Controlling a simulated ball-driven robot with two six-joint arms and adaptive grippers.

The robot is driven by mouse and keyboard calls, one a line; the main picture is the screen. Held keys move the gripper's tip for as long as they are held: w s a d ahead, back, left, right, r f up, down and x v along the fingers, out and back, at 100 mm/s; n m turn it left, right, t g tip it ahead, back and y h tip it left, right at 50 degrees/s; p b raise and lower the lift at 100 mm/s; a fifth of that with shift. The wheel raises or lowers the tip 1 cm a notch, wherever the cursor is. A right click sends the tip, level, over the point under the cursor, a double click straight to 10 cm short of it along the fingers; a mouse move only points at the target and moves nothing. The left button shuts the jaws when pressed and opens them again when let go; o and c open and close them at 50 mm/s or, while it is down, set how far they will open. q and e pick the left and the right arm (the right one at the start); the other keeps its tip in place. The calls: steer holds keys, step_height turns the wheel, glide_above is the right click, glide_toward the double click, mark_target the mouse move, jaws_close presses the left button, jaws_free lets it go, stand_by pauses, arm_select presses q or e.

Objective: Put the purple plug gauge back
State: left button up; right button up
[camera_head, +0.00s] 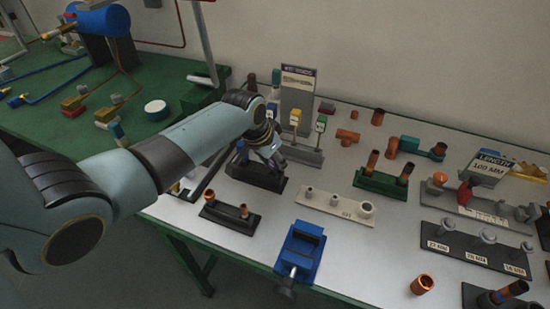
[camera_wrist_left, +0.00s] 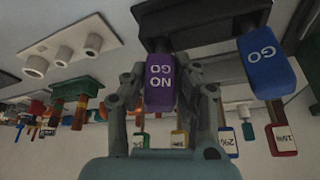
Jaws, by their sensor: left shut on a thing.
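The purple plug gauge (camera_wrist_left: 160,82), marked NO GO, is between the fingers of my left gripper (camera_wrist_left: 163,95) in the left wrist view. The gripper is shut on it. Its end is up against or very close to a black holder (camera_wrist_left: 195,22); I cannot tell whether it is seated. A blue gauge (camera_wrist_left: 264,62) marked GO stands in the same holder beside it. In the head view my left gripper (camera_head: 274,156) is over the black holder (camera_head: 257,177), and the purple gauge is mostly hidden by the fingers. My right gripper is not in view.
A small rack (camera_head: 303,150) with coloured tags stands behind the gripper. A white block with rings (camera_head: 335,206), a dark holder with copper fittings (camera_head: 229,216) and a blue vise (camera_head: 300,250) are in front. Bare tabletop shows between them.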

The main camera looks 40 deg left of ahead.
arm_select(q)
steer(key=o, duration=1)
steer(key=shift+o, duration=0.2)
steer(key=v, duration=1.2)
steer(key=shift+s+f, duration=0.1)
steer(key=shift+f, duration=0.05)
